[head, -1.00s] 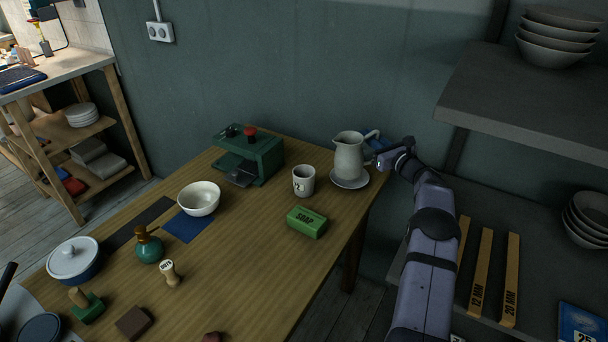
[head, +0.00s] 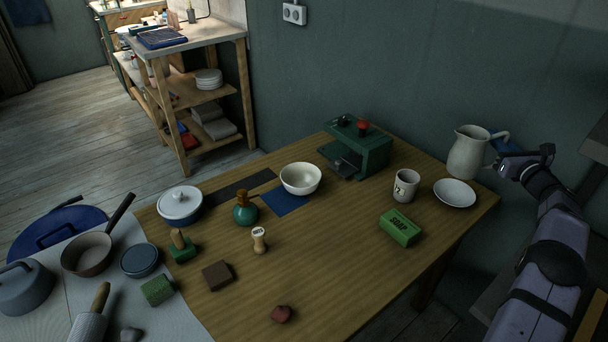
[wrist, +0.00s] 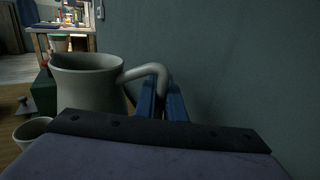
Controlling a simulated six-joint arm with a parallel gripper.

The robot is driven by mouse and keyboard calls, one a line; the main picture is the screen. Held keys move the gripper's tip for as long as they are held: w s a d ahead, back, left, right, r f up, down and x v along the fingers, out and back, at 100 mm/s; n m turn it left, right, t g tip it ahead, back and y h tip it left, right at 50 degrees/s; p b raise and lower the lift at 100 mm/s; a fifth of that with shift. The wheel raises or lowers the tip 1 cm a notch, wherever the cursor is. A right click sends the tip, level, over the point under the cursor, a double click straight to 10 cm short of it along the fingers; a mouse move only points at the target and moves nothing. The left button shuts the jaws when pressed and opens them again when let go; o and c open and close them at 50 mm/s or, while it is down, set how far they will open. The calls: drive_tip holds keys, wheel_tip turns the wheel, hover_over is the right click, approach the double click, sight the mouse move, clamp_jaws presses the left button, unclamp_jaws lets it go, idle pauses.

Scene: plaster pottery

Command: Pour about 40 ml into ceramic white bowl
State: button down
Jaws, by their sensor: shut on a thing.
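A white ceramic bowl (head: 301,179) stands upright on a blue mat (head: 287,202) near the middle of the table. A pale grey pitcher (head: 468,152) is at the right back of the table, upright and lifted clear of a white saucer (head: 454,193). My gripper (head: 504,143) is to the right of the pitcher, with its blue fingers shut on the handle. In the wrist view the fingers (wrist: 163,100) close around the pitcher's handle (wrist: 150,72), and the pitcher's body (wrist: 88,85) is to their left. The liquid inside is not visible.
A cup (head: 405,186) stands left of the saucer, with a green soap box (head: 400,228) in front. A green machine with a red knob (head: 358,150) stands between bowl and pitcher at the back. A teal bottle (head: 245,210) and a lidded pot (head: 180,204) are left of the bowl.

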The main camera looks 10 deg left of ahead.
drive_tip(key=w+a+r+n+g+y+b, duration=0.15)
drive_tip(key=a+b, duration=0.35)
drive_tip(key=a, duration=1.3)
drive_tip(key=w+a+r+n+y+b, duration=0.25)
drive_tip(key=a+b, duration=0.25)
drive_tip(key=a, duration=1.3)
drive_tip(key=shift+m, duration=0.5)
drive_tip(key=shift+w+a+f, duration=0.1)
drive_tip(key=shift+f, duration=1.35)
drive_tip(key=shift+w+a+f, duration=0.1)
drive_tip(key=shift+f, duration=1.3)
